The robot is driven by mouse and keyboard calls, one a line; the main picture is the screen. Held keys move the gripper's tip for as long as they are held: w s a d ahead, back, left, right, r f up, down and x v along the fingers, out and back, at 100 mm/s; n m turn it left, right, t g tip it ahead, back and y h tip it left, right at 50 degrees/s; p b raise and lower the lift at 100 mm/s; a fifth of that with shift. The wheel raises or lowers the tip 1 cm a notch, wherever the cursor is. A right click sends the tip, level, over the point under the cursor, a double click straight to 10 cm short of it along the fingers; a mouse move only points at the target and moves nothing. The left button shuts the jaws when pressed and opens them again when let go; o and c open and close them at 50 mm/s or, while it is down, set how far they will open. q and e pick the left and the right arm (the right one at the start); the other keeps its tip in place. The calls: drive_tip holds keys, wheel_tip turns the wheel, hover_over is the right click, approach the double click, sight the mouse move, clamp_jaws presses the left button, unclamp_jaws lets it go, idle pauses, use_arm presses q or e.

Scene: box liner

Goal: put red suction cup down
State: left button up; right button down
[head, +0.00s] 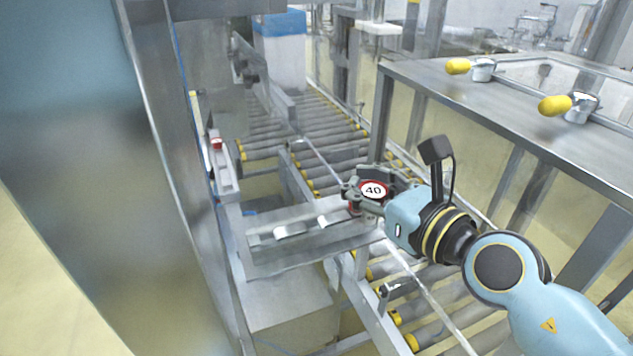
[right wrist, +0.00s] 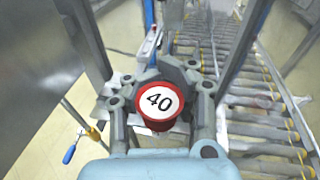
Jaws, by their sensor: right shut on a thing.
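The red suction cup (right wrist: 158,104) has a round white label marked 40 and sits between the fingers of my right gripper (right wrist: 162,108) in the right wrist view. In the head view, the same red suction cup (head: 374,190) shows at the tips of my right gripper (head: 366,193), which is shut on it. The gripper holds it over the area where a metal plate (head: 300,252) meets the roller conveyor (head: 320,150). I cannot tell how high it is above them. My left gripper is not in view.
A metal table (head: 480,105) with yellow-handled clamps (head: 567,105) stands at the right. A tall metal panel (head: 80,150) fills the left side. A small red part (head: 216,144) sits on a rail at the left. A blue and white box (head: 279,45) stands at the back.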

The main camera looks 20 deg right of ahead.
drive_tip(key=shift+w+r, duration=0.2)
drive_tip(key=shift+w, duration=0.1)
drive_tip(key=b, duration=0.3)
hover_over(307, 215)
drive_tip(key=f, duration=0.7)
drive_tip(key=shift+s+d, duration=0.15)
drive_tip(key=shift+s, duration=0.1)
drive_tip(key=shift+w+f, duration=0.2)
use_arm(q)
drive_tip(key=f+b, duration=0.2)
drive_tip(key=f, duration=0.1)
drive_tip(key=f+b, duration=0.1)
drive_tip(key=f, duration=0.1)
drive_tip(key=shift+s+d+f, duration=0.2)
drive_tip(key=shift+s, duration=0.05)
use_arm(e)
wheel_tip(307, 215, down, 4)
drive_tip(key=shift+r, duration=0.1)
drive_tip(key=shift+f+b, duration=0.4)
drive_tip(key=shift+b, duration=0.05)
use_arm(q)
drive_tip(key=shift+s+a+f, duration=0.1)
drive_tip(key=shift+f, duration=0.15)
use_arm(e)
drive_tip(key=c, duration=1.1)
unclamp_jaws()
drive_tip(key=shift+c, duration=0.2)
drive_tip(key=shift+r, duration=0.1)
